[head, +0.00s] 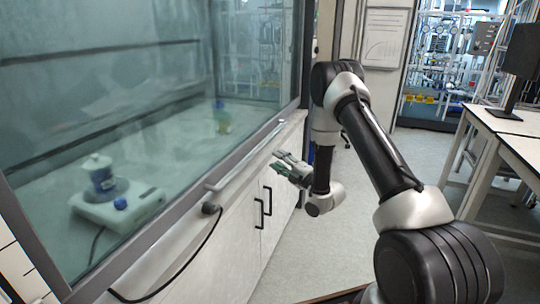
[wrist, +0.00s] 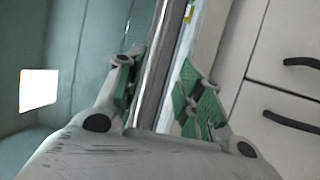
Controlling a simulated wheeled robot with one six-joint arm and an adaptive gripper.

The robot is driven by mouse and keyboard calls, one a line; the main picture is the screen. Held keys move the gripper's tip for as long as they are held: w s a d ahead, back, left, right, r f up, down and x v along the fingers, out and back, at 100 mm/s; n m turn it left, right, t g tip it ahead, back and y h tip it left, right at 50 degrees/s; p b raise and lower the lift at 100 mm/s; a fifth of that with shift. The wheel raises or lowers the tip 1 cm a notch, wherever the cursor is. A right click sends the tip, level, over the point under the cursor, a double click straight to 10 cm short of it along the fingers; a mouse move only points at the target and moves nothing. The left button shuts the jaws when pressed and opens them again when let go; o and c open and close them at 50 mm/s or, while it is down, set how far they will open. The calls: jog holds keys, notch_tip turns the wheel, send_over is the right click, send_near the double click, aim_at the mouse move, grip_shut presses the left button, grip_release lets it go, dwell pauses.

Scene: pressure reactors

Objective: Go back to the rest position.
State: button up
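My gripper (head: 281,162) hangs at the end of my bent arm, in front of the fume hood and apart from its sash handle (head: 236,164) in the head view. In the wrist view, my gripper (wrist: 163,68) has its two green-padded fingers spread apart. The metal handle bar (wrist: 157,62) shows between and beyond them. I see no object held in the fingers.
The hood's glass sash (head: 120,110) is down. Behind it stand a white stirrer device (head: 140,208) and a blue-and-white vessel (head: 101,172). Cabinets with black handles (head: 263,205) lie below. A desk with a monitor (head: 523,65) is at right. Floor between is clear.

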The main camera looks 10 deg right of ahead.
jog(key=shift+v, duration=0.95)
